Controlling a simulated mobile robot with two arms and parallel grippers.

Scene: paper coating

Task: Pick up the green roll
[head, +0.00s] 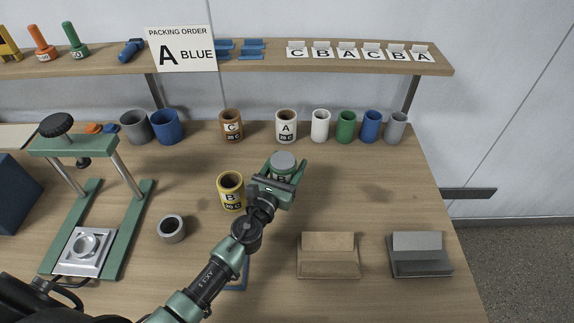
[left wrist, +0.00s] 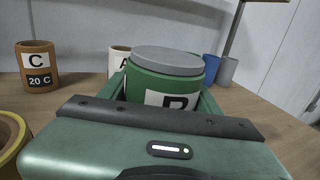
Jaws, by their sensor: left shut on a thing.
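My left gripper (head: 286,172) is shut on a green cylinder (head: 281,179) with a flat grey top and a white label with a B. The same cylinder (left wrist: 165,81) stands upright between the fingers in the left wrist view. I cannot tell if its base touches the table. Another green cylinder (head: 346,127), without a visible label, stands upright in the back row between a white roll (head: 320,126) and a blue roll (head: 370,126). The gripper is in front of that row, apart from it. My right gripper is not in view.
A yellow B pot (head: 231,191) stands close left of the gripper. A brown C pot (head: 232,126) and a white A pot (head: 286,127) stand behind. A green press (head: 121,222) is at left. Two small stands (head: 328,263) (head: 418,262) are at front right. Table right of the gripper is clear.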

